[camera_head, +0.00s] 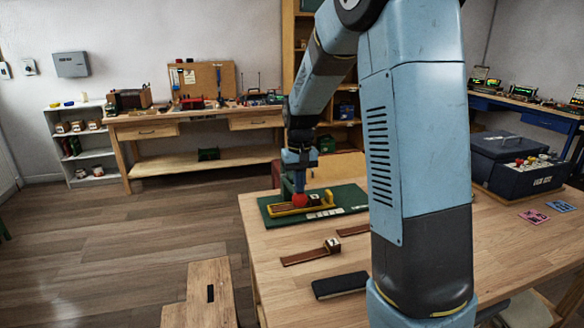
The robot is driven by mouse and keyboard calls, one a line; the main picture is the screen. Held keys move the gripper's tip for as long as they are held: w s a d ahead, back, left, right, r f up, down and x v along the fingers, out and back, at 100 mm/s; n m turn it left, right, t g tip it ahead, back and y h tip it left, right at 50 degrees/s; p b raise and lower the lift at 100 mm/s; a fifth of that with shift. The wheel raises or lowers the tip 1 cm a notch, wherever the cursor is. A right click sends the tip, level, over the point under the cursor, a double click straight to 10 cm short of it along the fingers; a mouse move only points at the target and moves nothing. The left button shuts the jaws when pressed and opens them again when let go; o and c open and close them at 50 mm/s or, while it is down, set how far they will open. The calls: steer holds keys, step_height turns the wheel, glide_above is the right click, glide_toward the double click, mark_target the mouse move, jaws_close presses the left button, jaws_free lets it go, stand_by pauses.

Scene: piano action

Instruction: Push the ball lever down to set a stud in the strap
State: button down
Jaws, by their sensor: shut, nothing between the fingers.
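The red ball (299,200) of the lever sits low at a small press on a green board (347,197) on the wooden table. A yellow strip (287,211) and a brown piece that may be the strap lie at the ball's foot. My gripper (299,188) points down directly above the ball, with its fingers shut and empty. Its tips are at or very near the ball's top; I cannot tell whether they touch. The stud and the lever's arm are too small or hidden to make out.
A brown strap with a buckle-like end (312,252), another brown strap (353,231) and a black block (340,285) lie nearer on the table. A blue case (515,163) stands at the right. My arm hides the table's middle. A stool (208,290) stands at front left.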

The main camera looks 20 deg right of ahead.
steer(key=shift+f, duration=0.2)
steer(key=shift+s+f, duration=0.15)
steer(key=shift+f, duration=1)
steer(key=shift+r, duration=0.1)
step_height(320, 180, up, 15)
stand_by(1.9)
